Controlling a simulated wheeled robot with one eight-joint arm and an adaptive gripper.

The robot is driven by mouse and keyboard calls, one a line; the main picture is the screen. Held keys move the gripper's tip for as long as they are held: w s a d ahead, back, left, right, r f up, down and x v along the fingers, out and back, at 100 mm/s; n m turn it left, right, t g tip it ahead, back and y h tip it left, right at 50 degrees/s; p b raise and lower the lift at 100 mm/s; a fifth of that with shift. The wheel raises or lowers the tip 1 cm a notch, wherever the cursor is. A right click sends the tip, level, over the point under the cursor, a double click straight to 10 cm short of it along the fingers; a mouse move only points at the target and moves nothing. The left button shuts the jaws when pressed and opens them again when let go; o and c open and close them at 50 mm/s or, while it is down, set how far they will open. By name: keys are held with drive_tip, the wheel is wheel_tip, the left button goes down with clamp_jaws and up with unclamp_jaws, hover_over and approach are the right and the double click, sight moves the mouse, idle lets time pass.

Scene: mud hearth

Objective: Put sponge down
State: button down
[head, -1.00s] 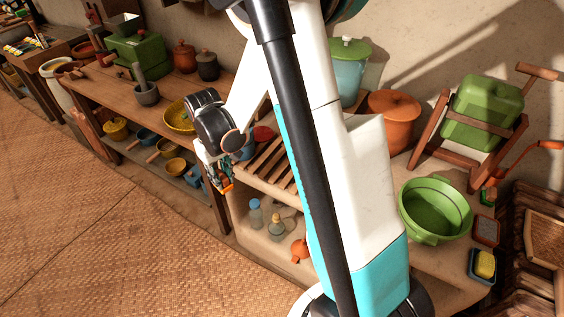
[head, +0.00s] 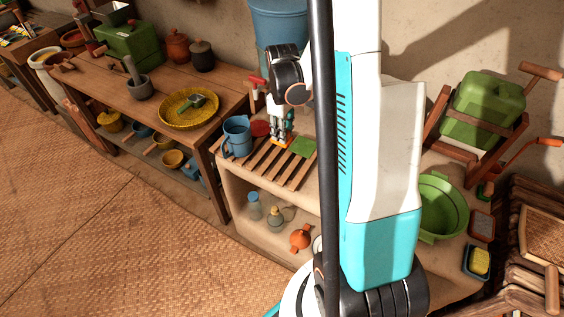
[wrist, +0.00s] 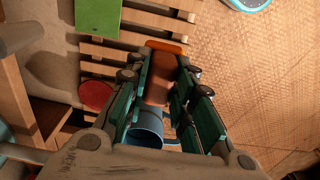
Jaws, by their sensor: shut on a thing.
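My gripper (head: 281,138) is over the slatted wooden rack (head: 262,167), pointing down, between a blue mug and a flat green square. In the wrist view my gripper (wrist: 163,78) is shut on an orange-brown block, the sponge (wrist: 165,46), which sticks out past the fingertips. In the head view only a small orange bit of the sponge (head: 281,146) shows below the fingers. I cannot tell whether it touches the slats. A second, yellow sponge (head: 479,261) sits in a blue dish at the right.
The blue mug (head: 237,136) stands left of my gripper, the red round thing (head: 260,128) behind it and the green square (head: 304,147) to its right. Bare slats lie in front. A yellow bowl (head: 189,108) and green basin (head: 442,208) are farther off.

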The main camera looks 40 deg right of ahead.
wheel_tip(320, 180, down, 13)
drive_tip(key=b, duration=0.3)
drive_tip(key=shift+f+b, duration=0.15)
drive_tip(key=shift+b, duration=0.25)
drive_tip(key=shift+f, duration=0.15)
drive_tip(key=c, duration=1.4)
unclamp_jaws()
drive_tip(key=shift+o, duration=0.2)
wheel_tip(320, 180, up, 12)
drive_tip(key=p, duration=0.4)
drive_tip(key=shift+r, duration=0.2)
